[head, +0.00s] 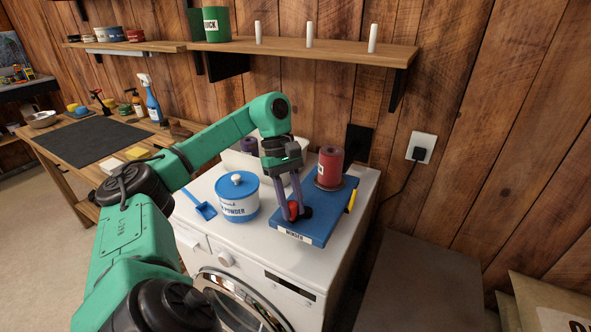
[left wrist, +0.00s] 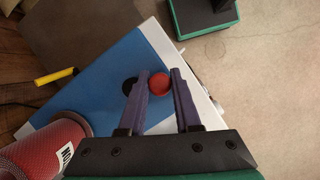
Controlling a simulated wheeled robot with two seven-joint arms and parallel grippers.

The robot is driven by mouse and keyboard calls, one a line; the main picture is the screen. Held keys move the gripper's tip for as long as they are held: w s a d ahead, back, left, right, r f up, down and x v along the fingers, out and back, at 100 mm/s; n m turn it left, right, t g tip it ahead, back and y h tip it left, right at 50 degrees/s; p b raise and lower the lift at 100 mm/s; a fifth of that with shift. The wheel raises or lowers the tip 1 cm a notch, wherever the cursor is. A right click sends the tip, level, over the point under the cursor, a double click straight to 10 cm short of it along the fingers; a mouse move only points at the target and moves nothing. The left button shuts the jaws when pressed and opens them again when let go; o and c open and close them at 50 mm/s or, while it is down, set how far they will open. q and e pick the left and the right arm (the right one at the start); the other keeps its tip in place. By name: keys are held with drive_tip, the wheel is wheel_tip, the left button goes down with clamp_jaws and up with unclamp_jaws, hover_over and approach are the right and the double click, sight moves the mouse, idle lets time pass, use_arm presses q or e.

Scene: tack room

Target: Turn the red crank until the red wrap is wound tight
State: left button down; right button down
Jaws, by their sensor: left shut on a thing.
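The red crank shows as a round red knob (head: 293,209) at the front of the blue winder board (head: 318,232), which lies on the white washing machine. My left gripper (head: 293,214) reaches down over the board with its fingers shut on the knob. In the left wrist view the red knob (left wrist: 159,83) sits between the two purple fingers (left wrist: 161,90), beside a dark round hub (left wrist: 130,86). The red wrap (head: 330,166) stands upright on a spool at the back of the board. It also shows in the left wrist view (left wrist: 40,152). My right gripper is out of view.
A white-and-blue powder tub (head: 238,198) and a blue scoop (head: 200,203) stand left of the board. A yellow-handled tool (head: 351,201) is at the board's right edge. A white bin (head: 262,165) is behind the gripper. A shelf (head: 300,49) runs above.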

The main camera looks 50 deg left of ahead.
use_arm(q)
drive_tip(key=shift+a+m+g+p, duration=0.25)
drive_tip(key=shift+m+g+p, duration=0.05)
drive_tip(key=shift+m+p, duration=0.5)
drive_tip(key=c, duration=0.6)
unclamp_jaws()
